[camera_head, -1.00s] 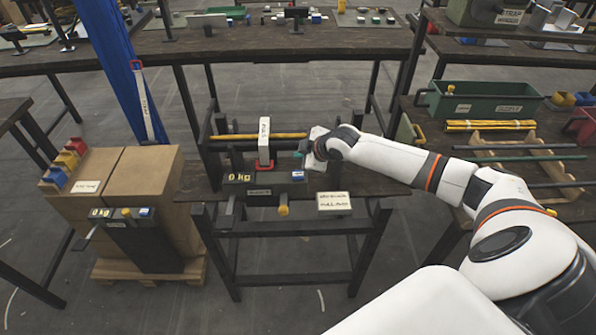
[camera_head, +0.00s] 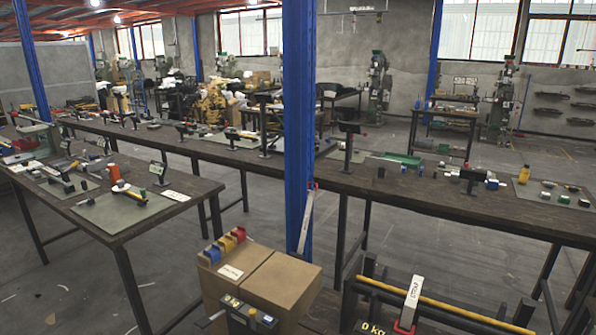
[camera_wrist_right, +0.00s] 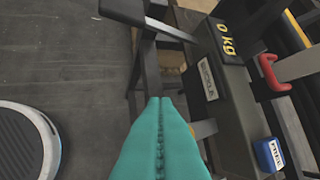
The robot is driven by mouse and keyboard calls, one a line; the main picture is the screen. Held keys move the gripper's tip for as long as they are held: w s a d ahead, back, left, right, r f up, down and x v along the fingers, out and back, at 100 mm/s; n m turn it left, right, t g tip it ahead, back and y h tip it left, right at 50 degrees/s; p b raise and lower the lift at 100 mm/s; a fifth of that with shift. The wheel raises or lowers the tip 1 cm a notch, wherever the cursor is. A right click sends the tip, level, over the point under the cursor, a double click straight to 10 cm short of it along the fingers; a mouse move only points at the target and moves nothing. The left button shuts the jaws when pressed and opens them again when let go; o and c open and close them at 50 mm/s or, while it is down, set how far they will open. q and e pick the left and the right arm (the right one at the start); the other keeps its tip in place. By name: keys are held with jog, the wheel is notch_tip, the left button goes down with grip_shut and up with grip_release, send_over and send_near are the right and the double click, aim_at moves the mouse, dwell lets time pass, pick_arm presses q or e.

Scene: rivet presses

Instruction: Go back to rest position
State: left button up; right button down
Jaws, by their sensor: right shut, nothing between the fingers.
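My right gripper (camera_wrist_right: 160,101) shows in the right wrist view as two teal fingers pressed together with nothing between them. A dark press (camera_wrist_right: 210,75) with a yellow "0 kg" marking stands just beyond and to the right of the fingertips, apart from them as far as I can tell. It has a red handle part (camera_wrist_right: 268,72) and a blue label (camera_wrist_right: 268,154). In the head view the white press lever (camera_head: 414,296) with a red base stands at the bottom right by a yellow bar (camera_head: 440,302). Neither of my arms shows in the head view.
A blue post (camera_head: 299,120) rises in the middle. Cardboard boxes (camera_head: 280,281) with coloured bins (camera_head: 224,246) stand below it, beside another press (camera_head: 245,318). A long workbench (camera_head: 400,188) with tools runs behind, and a table (camera_head: 95,222) stands at left. Grey floor shows between them.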

jog(key=s+a+m+g, duration=0.1)
jog(key=s+a+m, duration=0.1)
jog(key=s+a, duration=0.3)
jog(key=s+a+m, duration=0.1)
jog(key=s+a, duration=0.2)
jog(key=s, duration=0.5)
jog(key=s+d+r+m+g+h, duration=0.1)
jog(key=s+d+m, duration=0.15)
jog(key=s, duration=0.45)
jog(key=s+d+r+m+g+h, duration=0.2)
jog(key=s+m, duration=0.2)
jog(key=s, duration=0.2)
notch_tip(320, 180, down, 27)
jog(key=s+d+f+g, duration=0.2)
jog(key=s+f, duration=1.3)
jog(key=s, duration=0.2)
jog(key=shift+d+f+n, duration=0.15)
jog(key=shift+f+n, duration=0.15)
jog(key=shift+n, duration=0.15)
